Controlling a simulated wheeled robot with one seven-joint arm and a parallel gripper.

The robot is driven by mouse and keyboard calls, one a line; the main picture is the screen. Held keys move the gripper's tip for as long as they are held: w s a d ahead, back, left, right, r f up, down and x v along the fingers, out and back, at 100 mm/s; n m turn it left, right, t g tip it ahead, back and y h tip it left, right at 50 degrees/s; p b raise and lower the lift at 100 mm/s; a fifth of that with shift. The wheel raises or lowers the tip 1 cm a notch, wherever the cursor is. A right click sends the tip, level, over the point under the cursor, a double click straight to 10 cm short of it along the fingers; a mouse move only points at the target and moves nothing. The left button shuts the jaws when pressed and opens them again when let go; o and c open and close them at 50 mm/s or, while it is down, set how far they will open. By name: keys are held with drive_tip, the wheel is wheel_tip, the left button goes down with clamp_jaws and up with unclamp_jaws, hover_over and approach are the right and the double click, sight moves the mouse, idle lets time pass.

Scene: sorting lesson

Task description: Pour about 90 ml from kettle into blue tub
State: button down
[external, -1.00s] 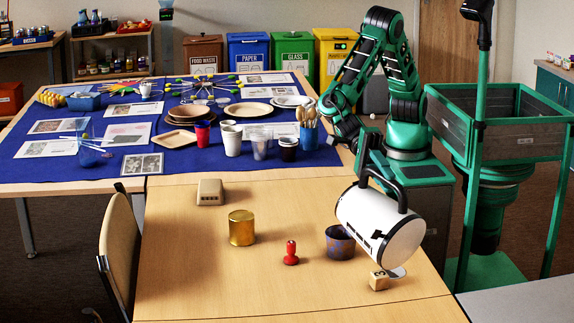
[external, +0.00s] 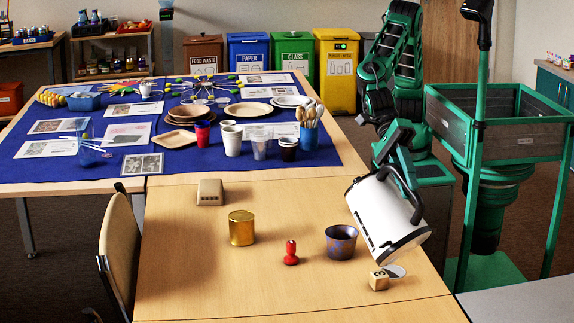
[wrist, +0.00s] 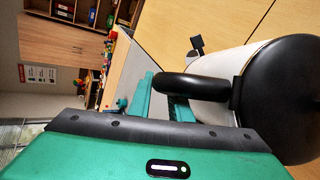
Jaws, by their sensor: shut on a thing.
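A white kettle (external: 382,217) with black trim and a black handle hangs tilted in the air above the right side of the wooden table. My gripper (external: 402,183) is shut on its handle; in the wrist view the black handle (wrist: 190,85) and the kettle's dark end (wrist: 285,95) show close up. The blue tub (external: 341,241), dark blue with brownish patches, stands upright on the table just left of the kettle and below it. The kettle's body is apart from the tub. No stream of liquid is visible, and the levels inside cannot be seen.
A wooden number block (external: 379,281) and a pale flat disc (external: 396,271) lie below the kettle. A red stamp-like piece (external: 291,254), a gold tin (external: 241,228) and a beige box (external: 210,192) stand to the left. The table's front left is clear.

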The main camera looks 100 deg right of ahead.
drive_tip(key=shift+s+a+f+h, duration=0.1)
drive_tip(key=shift+s+a+h, duration=0.2)
drive_tip(key=shift+a+h, duration=0.35)
drive_tip(key=shift+a, duration=0.1)
